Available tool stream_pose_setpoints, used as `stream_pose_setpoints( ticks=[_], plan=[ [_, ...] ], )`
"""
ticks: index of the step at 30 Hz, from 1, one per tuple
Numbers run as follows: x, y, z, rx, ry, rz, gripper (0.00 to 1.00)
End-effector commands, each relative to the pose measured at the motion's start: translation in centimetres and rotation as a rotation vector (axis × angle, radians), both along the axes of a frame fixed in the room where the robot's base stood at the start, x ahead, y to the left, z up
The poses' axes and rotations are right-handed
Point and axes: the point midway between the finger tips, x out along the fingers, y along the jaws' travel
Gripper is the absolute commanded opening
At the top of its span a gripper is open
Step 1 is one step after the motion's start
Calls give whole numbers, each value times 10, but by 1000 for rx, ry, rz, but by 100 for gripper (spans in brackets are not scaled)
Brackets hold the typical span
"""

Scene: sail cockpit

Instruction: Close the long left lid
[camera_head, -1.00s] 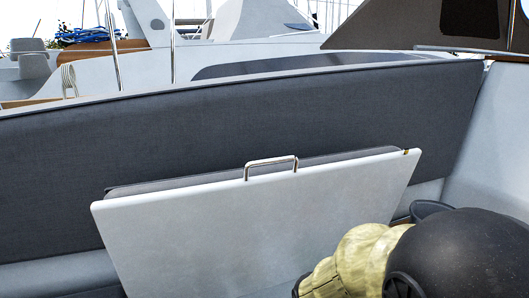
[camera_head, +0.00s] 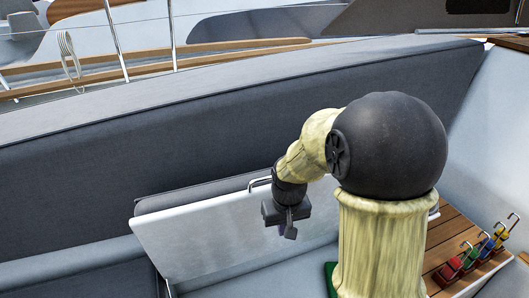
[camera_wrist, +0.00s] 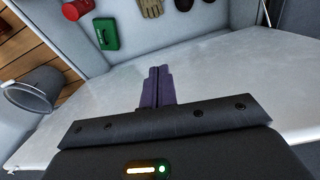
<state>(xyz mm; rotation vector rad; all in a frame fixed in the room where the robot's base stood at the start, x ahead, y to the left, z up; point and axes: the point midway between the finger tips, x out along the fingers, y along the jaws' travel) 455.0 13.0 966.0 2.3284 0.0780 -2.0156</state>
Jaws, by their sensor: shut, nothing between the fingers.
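The long lid (camera_head: 200,238) is a white panel with a dark grey cushion (camera_head: 200,194) behind it. It stands raised and tilted in front of the grey backrest. A metal handle (camera_head: 258,181) sits on its top edge, partly hidden by my arm. My gripper (camera_head: 284,232) is in front of the lid's white face, near its upper middle. In the wrist view, my gripper's purple fingers (camera_wrist: 160,84) are together and empty, over a broad white surface that looks like the lid (camera_wrist: 225,75). Whether the fingers touch it I cannot tell. My arm hides the lid's right part.
Wooden slats (camera_head: 452,240) lie at the right, with several coloured, hooked items (camera_head: 470,258) on them. A green box (camera_wrist: 106,33), a glove (camera_wrist: 150,8) and a red object (camera_wrist: 77,9) are at the top.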

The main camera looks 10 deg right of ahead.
Motion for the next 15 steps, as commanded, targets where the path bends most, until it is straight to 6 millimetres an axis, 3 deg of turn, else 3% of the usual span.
stream_pose_setpoints(
  ticks=[1,10,15],
  plan=[
    [5,1,27,-1,4,4,0],
    [34,6,100,-4,28,24,0],
    [59,11,138,-5,51,41,0]
  ],
)
